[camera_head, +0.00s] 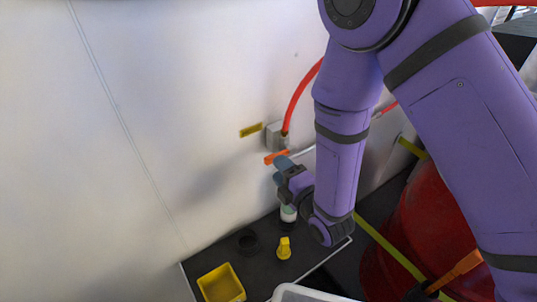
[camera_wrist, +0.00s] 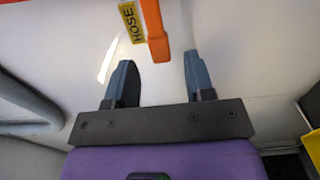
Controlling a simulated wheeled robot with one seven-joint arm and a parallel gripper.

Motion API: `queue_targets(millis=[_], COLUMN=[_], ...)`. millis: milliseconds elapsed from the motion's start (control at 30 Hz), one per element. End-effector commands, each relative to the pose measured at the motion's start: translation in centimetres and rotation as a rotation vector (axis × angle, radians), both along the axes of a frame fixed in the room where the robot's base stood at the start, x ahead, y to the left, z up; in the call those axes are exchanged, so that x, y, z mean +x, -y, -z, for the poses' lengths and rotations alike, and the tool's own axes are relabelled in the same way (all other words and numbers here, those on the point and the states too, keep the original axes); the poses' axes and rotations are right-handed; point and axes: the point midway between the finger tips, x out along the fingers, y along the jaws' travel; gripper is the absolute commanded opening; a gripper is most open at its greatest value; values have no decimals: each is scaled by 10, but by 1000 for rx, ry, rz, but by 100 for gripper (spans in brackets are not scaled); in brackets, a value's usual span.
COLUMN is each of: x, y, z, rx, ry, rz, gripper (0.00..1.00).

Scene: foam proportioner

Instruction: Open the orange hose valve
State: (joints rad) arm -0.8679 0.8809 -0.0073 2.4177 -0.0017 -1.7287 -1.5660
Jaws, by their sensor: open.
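The orange hose valve handle (camera_head: 272,158) sits on the white wall just below a grey fitting (camera_head: 276,137) with a red hose (camera_head: 301,92). In the wrist view the orange handle (camera_wrist: 154,32) points down toward the space between my fingertips, beside the yellow HOSE label (camera_wrist: 131,22). My gripper (camera_wrist: 160,70) is open, with one blue finger on each side of the handle's line. The handle's lower end reaches about the level of the fingertips; I cannot tell the depth between them. In the head view my gripper (camera_head: 280,170) is right at the handle and partly covers it.
Below, a dark shelf holds a yellow bin (camera_head: 221,284), a yellow item (camera_head: 284,249), a black ring (camera_head: 247,240) and a small bottle (camera_head: 288,213). A red tank (camera_head: 425,225) and another orange handle (camera_head: 456,271) stand at the right. The wall to the left is clear.

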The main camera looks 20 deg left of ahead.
Motion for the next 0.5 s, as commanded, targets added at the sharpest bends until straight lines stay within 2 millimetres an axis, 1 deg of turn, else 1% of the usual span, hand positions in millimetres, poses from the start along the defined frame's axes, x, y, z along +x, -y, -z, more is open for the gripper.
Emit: queue_targets(millis=[33, 200, 333, 500], x=[7, 25, 36, 43], y=[-7, -29, -41, -49], z=[-1, -1, -1, -1], rx=[2, 2, 2, 1], ry=[2, 2, 1, 1], rz=[0, 1, 1, 1], gripper=[49, 49, 49, 49])
